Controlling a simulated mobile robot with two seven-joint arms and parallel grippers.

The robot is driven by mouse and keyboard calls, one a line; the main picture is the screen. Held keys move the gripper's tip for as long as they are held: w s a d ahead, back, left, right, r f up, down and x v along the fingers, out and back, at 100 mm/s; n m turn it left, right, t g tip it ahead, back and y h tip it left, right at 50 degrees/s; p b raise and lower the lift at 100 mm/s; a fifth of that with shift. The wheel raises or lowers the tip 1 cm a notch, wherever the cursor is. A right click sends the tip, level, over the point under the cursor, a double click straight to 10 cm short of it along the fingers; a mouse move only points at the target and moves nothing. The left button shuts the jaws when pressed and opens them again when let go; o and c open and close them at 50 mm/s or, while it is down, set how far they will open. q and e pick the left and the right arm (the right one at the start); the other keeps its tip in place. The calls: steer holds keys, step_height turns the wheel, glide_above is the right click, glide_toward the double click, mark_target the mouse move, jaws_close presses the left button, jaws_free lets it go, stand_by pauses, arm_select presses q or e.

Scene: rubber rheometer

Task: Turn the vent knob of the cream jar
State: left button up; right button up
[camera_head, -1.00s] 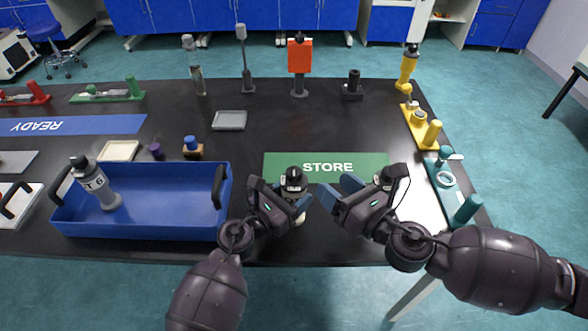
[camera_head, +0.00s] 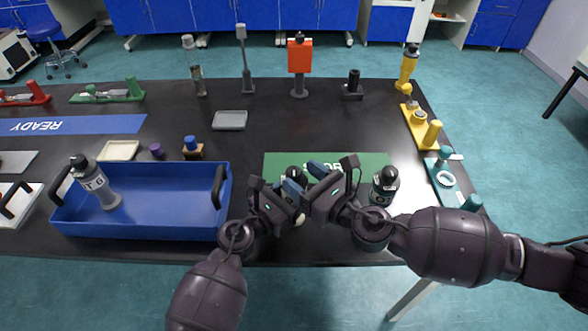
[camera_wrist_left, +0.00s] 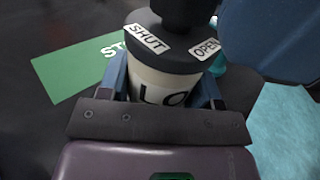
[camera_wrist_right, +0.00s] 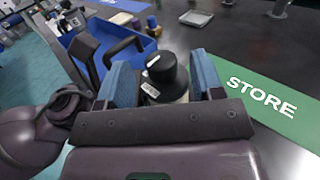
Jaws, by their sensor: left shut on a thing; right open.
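The cream jar (camera_wrist_left: 160,84) has a dark lid with white SHUT and OPEN labels and a black vent knob (camera_wrist_left: 185,10) on top. My left gripper (camera_head: 288,200) is shut on the jar's body near the table's front edge. In the right wrist view, the knob (camera_wrist_right: 162,68), with a white mark on top, stands between the spread blue fingers of my right gripper (camera_wrist_right: 165,78). The fingers appear apart from it. In the head view, the grippers largely hide the jar, and only its dark top (camera_head: 294,172) shows clearly.
A dark-topped bottle (camera_head: 385,185) stands close to my right forearm. A blue tray (camera_head: 140,232) with a grey bottle (camera_head: 95,183) is at the left. The green STORE mat (camera_head: 275,164) lies behind the jar. Teal and yellow fixtures line the right edge.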

steer(key=shift+x, duration=1.45)
steer(key=c, duration=0.9)
steer(key=shift+c, duration=0.2)
steer(key=shift+m+t+h, duration=0.3)
steer(key=shift+h, duration=0.1)
steer(key=m+t+h, duration=0.2)
steer(key=m+h, duration=0.1)
steer(key=h, duration=0.1)
steer(key=shift+t, duration=0.4)
steer(key=shift+m+t+h, duration=0.45)
steer(key=shift+m+h, duration=0.9)
steer(key=shift+h, duration=0.65)
steer(key=shift+m+t+h, duration=0.45)
steer(key=shift+m+h, duration=0.9)
steer(key=shift+h, duration=0.65)
steer(key=shift+d, duration=0.1)
